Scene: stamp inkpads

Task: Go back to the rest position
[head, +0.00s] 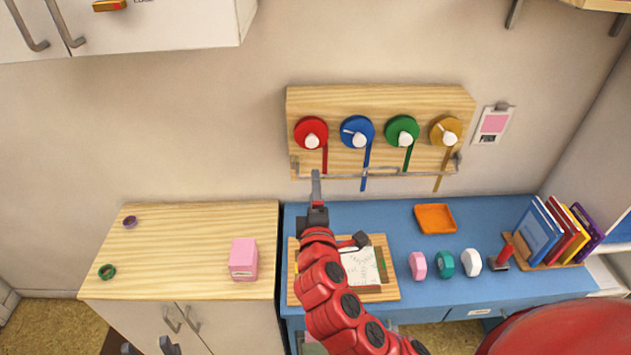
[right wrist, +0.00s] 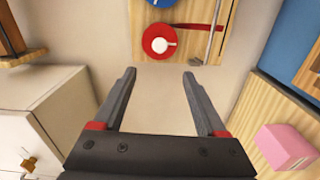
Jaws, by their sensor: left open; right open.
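My right gripper (head: 317,190) is raised in the middle of the head view, its red arm reaching in from the lower right. In the right wrist view (right wrist: 160,95) its two grey fingers are spread with nothing between them. The wall and the red reel show beyond the fingertips. My left gripper (head: 148,347) shows only as dark fingertips at the bottom edge of the head view, in front of the wooden cabinet; the rest of it is cut off.
A wooden cabinet (head: 190,215) bears a pink box (head: 243,260) and two small rings. The blue desk (head: 385,215) bears a wooden board with paper (head: 362,268), an orange tray (head: 435,218), pink, teal and white items, and books (head: 540,235). A reel board (head: 380,100) hangs above.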

